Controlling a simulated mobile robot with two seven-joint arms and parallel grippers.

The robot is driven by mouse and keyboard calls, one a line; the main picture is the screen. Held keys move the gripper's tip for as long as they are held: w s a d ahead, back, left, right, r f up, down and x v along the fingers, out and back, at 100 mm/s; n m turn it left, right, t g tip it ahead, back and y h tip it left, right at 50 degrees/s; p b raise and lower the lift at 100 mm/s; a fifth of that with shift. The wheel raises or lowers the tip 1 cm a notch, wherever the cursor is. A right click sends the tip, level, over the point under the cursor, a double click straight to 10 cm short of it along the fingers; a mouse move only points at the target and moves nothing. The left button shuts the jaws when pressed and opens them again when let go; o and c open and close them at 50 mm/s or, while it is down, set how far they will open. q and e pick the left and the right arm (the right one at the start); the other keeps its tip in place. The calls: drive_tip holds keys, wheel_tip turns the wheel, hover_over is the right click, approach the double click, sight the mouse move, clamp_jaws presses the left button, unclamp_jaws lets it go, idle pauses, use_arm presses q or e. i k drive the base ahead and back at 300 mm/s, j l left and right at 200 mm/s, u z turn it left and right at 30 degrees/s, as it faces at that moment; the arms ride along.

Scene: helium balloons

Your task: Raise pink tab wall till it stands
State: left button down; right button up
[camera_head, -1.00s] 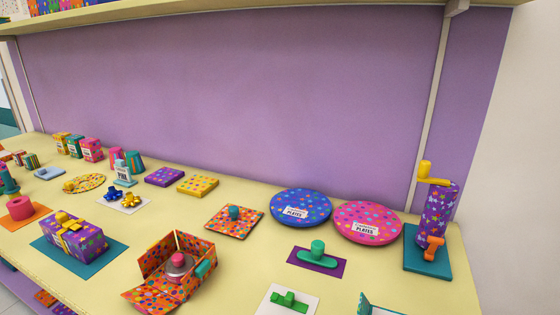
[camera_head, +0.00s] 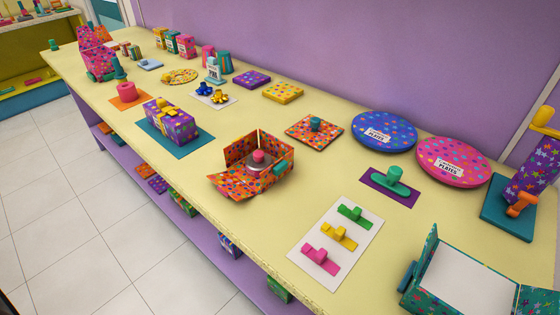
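No wall with a pink tab can be made out for certain. An orange dotted box (camera_head: 238,148) is partly open; two walls stand at the back, and its front-left flap (camera_head: 235,187) lies out flat. A pink knob (camera_head: 259,157) sits inside it on a grey disc, and a teal tab (camera_head: 281,167) is on its right side. A teal box (camera_head: 430,262) at the bottom right has a standing left wall with a blue tab (camera_head: 407,275) and a panel (camera_head: 540,300) lying at right; the frame cuts it off. Neither of my grippers is in view.
A white card (camera_head: 345,215) holds green, yellow and pink (camera_head: 320,259) tab pieces. Blue (camera_head: 384,131) and pink (camera_head: 453,161) plate packs, an orange square with a teal knob (camera_head: 315,130) and a purple gift box (camera_head: 170,121) stand on the yellow counter. Its front edge runs diagonally.

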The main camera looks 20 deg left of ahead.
sight(229, 184)
drive_tip(key=j+u, duration=0.3)
drive_tip(key=u, duration=0.15)
drive_tip(key=j+u, duration=0.3)
drive_tip(key=u, duration=0.15)
